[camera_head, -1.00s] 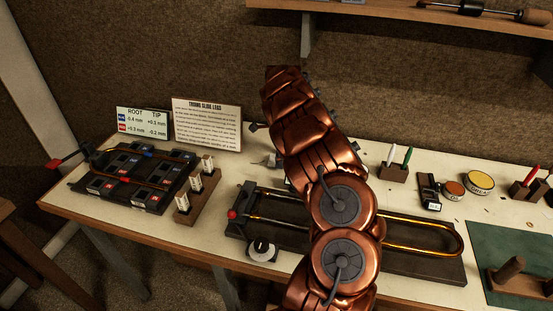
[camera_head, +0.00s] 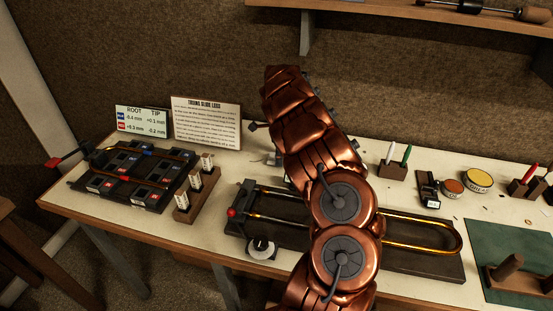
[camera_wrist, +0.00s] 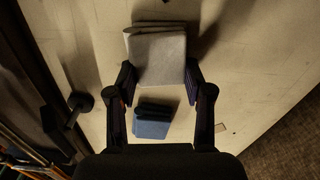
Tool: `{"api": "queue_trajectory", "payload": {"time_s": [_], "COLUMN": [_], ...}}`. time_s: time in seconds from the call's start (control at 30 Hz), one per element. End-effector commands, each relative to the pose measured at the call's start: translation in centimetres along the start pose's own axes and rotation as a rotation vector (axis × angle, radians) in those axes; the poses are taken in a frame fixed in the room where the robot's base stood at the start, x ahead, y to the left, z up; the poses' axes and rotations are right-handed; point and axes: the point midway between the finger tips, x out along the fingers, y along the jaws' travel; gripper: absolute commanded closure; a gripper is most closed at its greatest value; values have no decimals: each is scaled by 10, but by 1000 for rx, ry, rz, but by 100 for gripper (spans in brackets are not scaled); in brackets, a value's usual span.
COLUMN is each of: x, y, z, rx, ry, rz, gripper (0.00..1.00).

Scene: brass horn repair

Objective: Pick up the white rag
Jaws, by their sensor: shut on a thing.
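The white rag (camera_wrist: 158,58) is folded and looks pale grey in the wrist view, at the upper middle. My gripper (camera_wrist: 160,78) has one finger on each side of the rag's near part and is shut on it. I cannot tell whether the rag is clear of the tabletop. In the head view my copper arm hides the rag and most of my gripper.
A folded blue cloth (camera_wrist: 153,121) lies between my fingers' bases in the wrist view, apart from the white rag. In the head view, a slide board (camera_head: 430,262) lies beside my arm. An instruction card (camera_head: 206,123) stands behind on the workbench (camera_head: 85,212).

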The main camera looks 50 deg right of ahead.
Motion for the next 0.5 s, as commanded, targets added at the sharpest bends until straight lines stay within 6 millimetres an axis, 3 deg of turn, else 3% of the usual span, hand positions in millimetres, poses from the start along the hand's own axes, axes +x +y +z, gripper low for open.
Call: {"api": "queue_trajectory", "payload": {"time_s": [0.27,0.5], "x": [-9,-42], "y": [0,0], "z": [1,2], "rx": [-2,-3], "ry": [1,-2], "rz": [-1,-2], "gripper": [73,73]}}
